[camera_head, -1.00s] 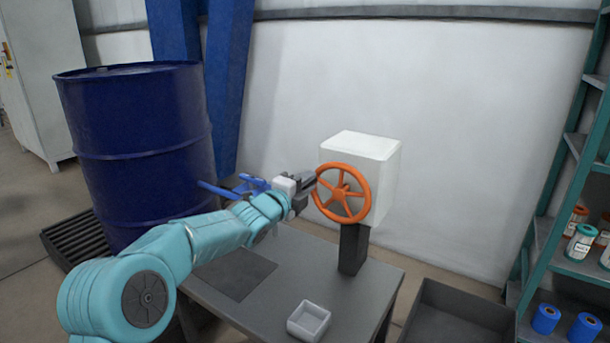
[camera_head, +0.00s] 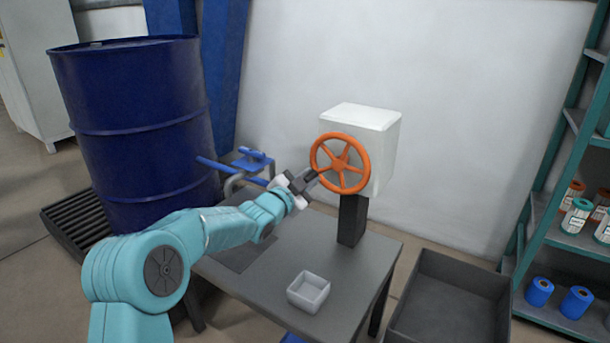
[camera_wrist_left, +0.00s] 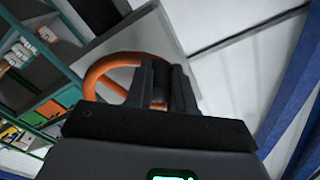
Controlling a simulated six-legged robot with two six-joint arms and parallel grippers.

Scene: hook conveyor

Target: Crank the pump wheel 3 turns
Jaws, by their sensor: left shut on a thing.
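The orange pump wheel (camera_head: 340,163) with spokes stands upright on the front of a white box (camera_head: 368,125), which sits on a dark post (camera_head: 352,219) on the grey table. My left gripper (camera_head: 314,177) is at the wheel's left side, shut on its rim or a handle there; the fingers hide which. In the left wrist view the orange wheel (camera_wrist_left: 110,75) shows behind and left of my closed fingers (camera_wrist_left: 162,80). My right gripper is in neither view.
A small white tray (camera_head: 309,303) sits on the grey table (camera_head: 263,283). A blue drum (camera_head: 130,110) stands at the left. A dark open bin (camera_head: 423,270) stands right of the table, near the teal shelf (camera_head: 545,213). A blue-handled object (camera_head: 250,160) is behind my arm.

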